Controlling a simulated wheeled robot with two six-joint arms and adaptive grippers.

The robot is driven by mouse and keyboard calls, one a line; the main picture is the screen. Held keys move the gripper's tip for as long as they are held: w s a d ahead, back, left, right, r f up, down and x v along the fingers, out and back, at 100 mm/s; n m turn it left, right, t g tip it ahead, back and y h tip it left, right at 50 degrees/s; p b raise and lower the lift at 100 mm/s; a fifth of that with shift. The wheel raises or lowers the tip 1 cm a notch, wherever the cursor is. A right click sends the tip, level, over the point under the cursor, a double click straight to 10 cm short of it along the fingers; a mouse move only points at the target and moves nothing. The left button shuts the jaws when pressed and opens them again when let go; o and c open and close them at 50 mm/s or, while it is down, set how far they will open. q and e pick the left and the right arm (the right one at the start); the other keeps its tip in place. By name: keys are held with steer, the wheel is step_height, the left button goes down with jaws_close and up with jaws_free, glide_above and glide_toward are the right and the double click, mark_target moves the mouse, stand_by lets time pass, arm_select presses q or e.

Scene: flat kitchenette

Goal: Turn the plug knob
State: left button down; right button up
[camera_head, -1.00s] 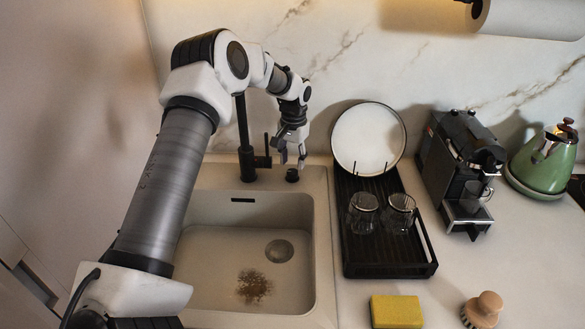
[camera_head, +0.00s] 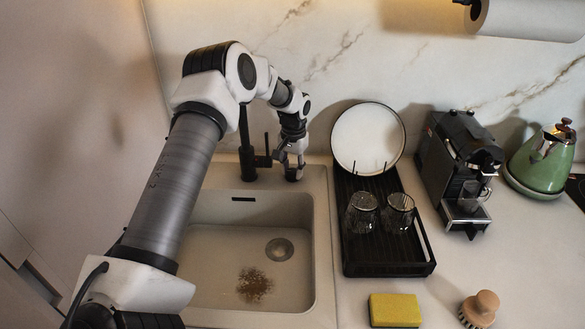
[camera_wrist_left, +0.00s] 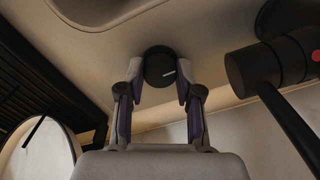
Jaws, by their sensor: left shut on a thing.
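The plug knob is a small black round knob (camera_wrist_left: 160,67) with a pale mark on its face, on the sink's rear ledge. In the left wrist view it sits between the two fingers of my left gripper (camera_wrist_left: 158,85), which is shut on it from both sides. In the head view the left gripper (camera_head: 292,172) reaches down onto the knob (camera_head: 292,174), mostly hidden there by the fingers. The sink (camera_head: 215,245) below holds a brown patch of dirt (camera_head: 254,286) and a round drain (camera_head: 279,249). My right gripper is not seen.
The black faucet (camera_head: 247,150) stands just left of the gripper; its lever (camera_wrist_left: 285,110) is close in the wrist view. A dish rack (camera_head: 390,262) with a plate and glasses stands to the right. A sponge (camera_head: 395,310) and brush (camera_head: 481,308) lie in front.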

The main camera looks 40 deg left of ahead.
mark_target(293, 170)
arm_select(q)
steer(key=n+p, duration=0.1)
steer(key=n, duration=0.1)
steer(key=n+p, duration=0.1)
steer(key=p, duration=0.1)
steer(key=shift+r+n, duration=0.2)
steer(key=shift+n, duration=0.2)
steer(key=n+p, duration=0.2)
steer(key=n, duration=0.2)
steer(key=shift+p, duration=0.35)
steer(key=n+p, duration=0.2)
steer(key=n, duration=0.3)
steer(key=n+p, duration=0.2)
steer(key=n, duration=0.2)
steer(key=shift+f+n, duration=0.15)
steer(key=shift+n, duration=0.25)
steer(key=c, duration=1.1)
jaws_free()
steer(key=shift+o, duration=0.2)
step_height(293, 170, up, 12)
steer(key=shift+w, duration=0.2)
